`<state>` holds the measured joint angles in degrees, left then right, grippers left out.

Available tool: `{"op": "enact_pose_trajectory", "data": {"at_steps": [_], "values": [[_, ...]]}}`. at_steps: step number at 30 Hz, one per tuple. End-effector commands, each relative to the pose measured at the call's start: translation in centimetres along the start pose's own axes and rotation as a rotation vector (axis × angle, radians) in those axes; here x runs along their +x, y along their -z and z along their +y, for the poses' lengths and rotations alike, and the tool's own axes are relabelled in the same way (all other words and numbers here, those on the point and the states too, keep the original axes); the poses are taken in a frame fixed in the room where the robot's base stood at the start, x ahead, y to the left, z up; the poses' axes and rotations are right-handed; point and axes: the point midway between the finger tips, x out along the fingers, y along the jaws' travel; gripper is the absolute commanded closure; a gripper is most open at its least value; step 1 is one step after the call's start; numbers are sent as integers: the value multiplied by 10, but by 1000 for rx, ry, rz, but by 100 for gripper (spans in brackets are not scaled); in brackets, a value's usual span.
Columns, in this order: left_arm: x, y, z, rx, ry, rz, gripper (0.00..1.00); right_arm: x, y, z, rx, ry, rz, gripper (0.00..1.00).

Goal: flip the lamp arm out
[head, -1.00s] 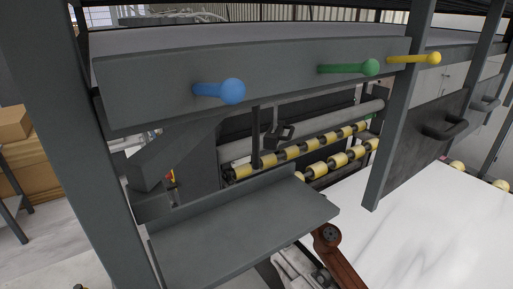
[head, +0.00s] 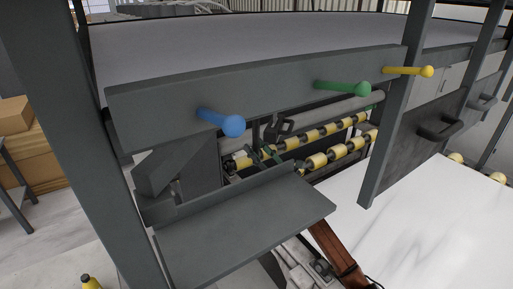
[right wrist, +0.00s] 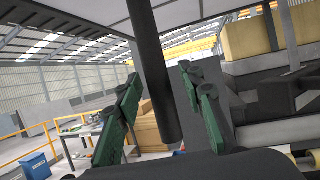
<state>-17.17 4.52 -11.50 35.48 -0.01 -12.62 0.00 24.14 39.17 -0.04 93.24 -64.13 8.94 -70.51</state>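A dark rod (head: 255,132) hangs below the front beam (head: 270,92) in the head view; I take it for the lamp arm, but no lamp head is clear. In the right wrist view the dark rod (right wrist: 153,65) runs between my two green fingers, with gaps visible on both sides. My right gripper (head: 262,156) is open at the rod's lower end, above the grey shelf; in the right wrist view its fingertips (right wrist: 160,82) flank the rod. Whether either finger touches it, I cannot tell. My left gripper is not in view.
Yellow rollers (head: 318,160) lie behind. A grey shelf (head: 245,230) is in front; a white stone slab (head: 430,225) lies right.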

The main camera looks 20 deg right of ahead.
Motion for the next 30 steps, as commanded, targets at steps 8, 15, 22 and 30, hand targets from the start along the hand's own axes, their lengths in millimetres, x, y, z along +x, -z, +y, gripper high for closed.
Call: {"op": "enact_pose_trajectory", "data": {"at_steps": [8,15,22,30], "values": [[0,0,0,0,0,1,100,0,1,0,1,0,0,70],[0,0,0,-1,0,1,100,0,0,0,1,0,1,86],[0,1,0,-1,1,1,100,0,0,0,1,1,0,100],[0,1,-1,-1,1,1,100,0,0,0,1,1,0,100]]}}
